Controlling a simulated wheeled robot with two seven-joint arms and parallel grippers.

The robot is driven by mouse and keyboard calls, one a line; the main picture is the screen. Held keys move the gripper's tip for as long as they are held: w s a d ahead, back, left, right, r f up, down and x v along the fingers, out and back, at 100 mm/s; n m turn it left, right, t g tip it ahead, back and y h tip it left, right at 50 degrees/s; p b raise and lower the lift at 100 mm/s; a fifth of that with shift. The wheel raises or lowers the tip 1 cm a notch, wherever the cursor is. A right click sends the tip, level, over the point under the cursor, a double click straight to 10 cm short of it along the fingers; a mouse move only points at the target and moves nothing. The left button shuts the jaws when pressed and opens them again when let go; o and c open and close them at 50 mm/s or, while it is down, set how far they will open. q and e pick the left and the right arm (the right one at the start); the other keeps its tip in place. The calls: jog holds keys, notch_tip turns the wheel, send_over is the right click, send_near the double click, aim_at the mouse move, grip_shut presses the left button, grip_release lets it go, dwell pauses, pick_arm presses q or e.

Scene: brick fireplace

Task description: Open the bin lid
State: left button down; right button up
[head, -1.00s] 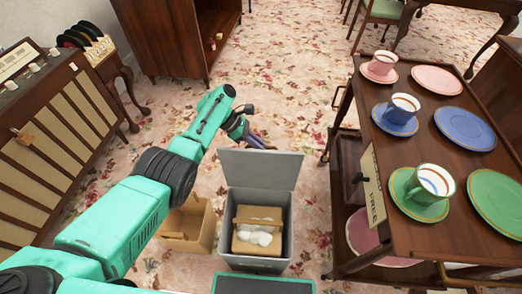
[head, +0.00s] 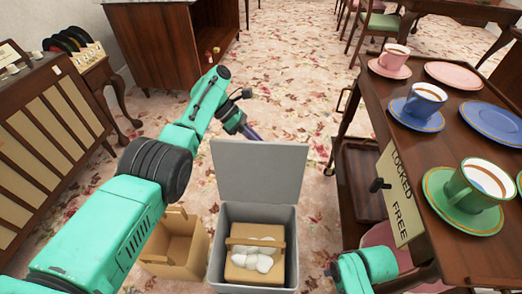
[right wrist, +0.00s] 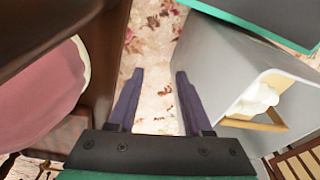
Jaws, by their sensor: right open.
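The grey bin (head: 290,235) stands on the carpet, its lid (head: 260,172) raised and standing up at the back edge. Inside is a tan box with a handle (head: 240,272) holding white rounded items. My right arm shows low at the right, between bin and cart. In the right wrist view my right gripper (right wrist: 160,76) is open and empty, with the bin (right wrist: 215,65) to its right.
An open cardboard box (head: 178,250) sits left of the bin. A wooden tea cart (head: 440,165) with cups and plates stands close on the right, with a "LOCKED / FREE" label (head: 402,195). Carpet is clear behind the lid.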

jog(key=shift+s+r, duration=0.25)
jog(key=shift+r, duration=0.6)
pick_arm(q)
jog(key=c, duration=0.9)
grip_release()
jog(key=shift+s, duration=0.1)
jog(key=shift+r, duration=0.1)
pick_arm(e)
jog(key=shift+s+r, duration=0.1)
